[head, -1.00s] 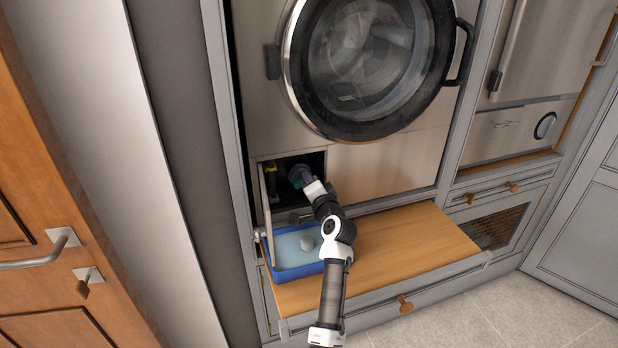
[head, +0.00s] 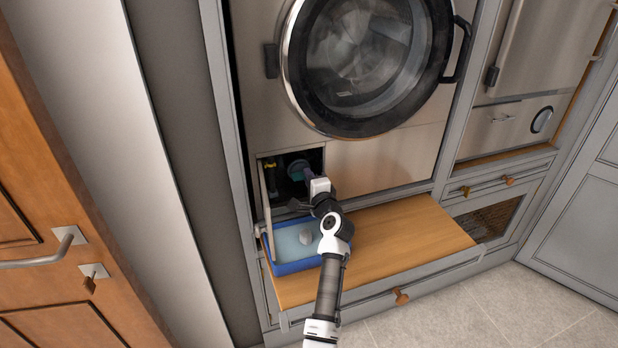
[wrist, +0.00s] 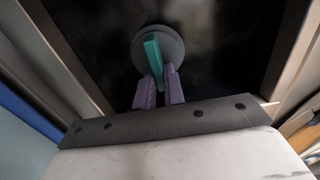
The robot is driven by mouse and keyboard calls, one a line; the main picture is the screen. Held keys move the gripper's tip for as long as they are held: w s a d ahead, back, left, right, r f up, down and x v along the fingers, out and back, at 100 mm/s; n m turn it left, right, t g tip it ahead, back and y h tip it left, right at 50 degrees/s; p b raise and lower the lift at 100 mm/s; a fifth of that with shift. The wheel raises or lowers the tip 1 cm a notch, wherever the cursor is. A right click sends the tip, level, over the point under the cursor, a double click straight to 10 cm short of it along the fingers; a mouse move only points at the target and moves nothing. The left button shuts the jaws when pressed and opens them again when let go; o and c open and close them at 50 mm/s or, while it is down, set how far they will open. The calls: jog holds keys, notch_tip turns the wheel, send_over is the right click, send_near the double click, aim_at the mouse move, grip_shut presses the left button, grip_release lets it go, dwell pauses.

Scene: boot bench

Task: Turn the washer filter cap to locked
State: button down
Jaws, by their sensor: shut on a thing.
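The washer filter cap (head: 297,168) sits in the dark opening low on the washer's front. In the wrist view it is a round grey disc (wrist: 174,45) with a raised teal grip bar (wrist: 153,54) across it. The bar stands nearly upright and tilts slightly left at its top. My gripper (wrist: 160,84) has purple fingers, one on each side of the bar's lower end, and is shut on it. In the head view my gripper (head: 308,174) reaches into the opening from below right. No lock marks are readable.
An open flap (head: 266,208) stands at the opening's left edge. A yellow part (head: 270,166) shows inside at the left.

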jog(key=c, duration=1.5)
grip_release()
jog(key=b+v, duration=0.3)
jog(key=v, duration=1)
jog(key=shift+s+d, duration=0.15)
jog(key=shift+s, duration=0.2)
